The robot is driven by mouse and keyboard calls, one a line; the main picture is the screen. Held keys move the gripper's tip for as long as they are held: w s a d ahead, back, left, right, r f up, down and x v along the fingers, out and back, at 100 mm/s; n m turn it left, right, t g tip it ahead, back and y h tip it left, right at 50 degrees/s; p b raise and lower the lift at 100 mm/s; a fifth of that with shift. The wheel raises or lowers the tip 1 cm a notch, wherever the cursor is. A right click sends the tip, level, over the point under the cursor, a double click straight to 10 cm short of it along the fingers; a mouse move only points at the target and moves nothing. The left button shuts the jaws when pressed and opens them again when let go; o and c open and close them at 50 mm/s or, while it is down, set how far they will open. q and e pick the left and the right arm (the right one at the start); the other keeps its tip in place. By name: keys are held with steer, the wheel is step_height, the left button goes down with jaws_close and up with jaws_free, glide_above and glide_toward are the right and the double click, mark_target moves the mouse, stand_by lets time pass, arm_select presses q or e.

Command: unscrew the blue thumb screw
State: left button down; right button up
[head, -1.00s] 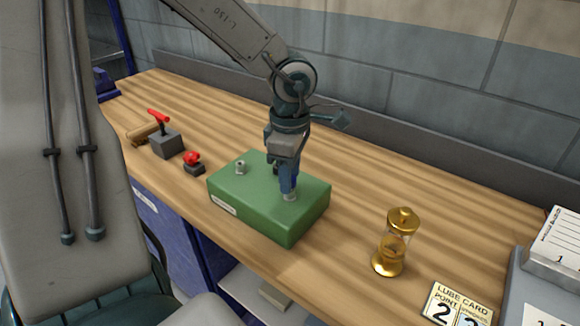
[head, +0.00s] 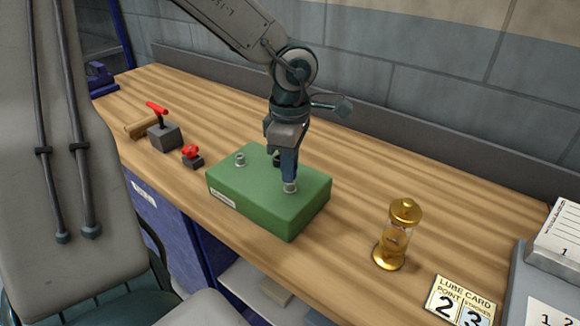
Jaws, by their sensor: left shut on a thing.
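A green block (head: 245,203) lies on the wooden bench with a white label on its front side. My left gripper (head: 289,180) points down over the block's right part, its fingers closed just above a silver round seat (head: 291,188) on the top face. The fingers are shut on the blue thumb screw (head: 288,168), which they mostly cover. I cannot tell whether the screw is still in its seat's thread. A second silver seat (head: 240,159) stands bare on the block's left part. A dark knob (head: 277,160) shows partly behind the gripper. My right gripper is not in view.
On the bench (head: 370,165), a red-handled grey block (head: 165,138) and a small red knob (head: 191,152) stand left. A brass-and-glass oiler (head: 398,235) stands right, near a lube card (head: 460,300). A wall (head: 430,95) runs behind. Bench between block and oiler is clear.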

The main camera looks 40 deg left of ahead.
arm_select(q)
steer(key=shift+f+n+b, duration=0.35)
steer(key=shift+n+b, duration=0.15)
steer(key=shift+n, duration=0.1)
steer(key=shift+r+n, duration=0.3)
steer(key=shift+n, duration=0.7)
steer(key=shift+n, duration=0.3)
steer(key=n, duration=0.3)
steer(key=shift+n, duration=0.7)
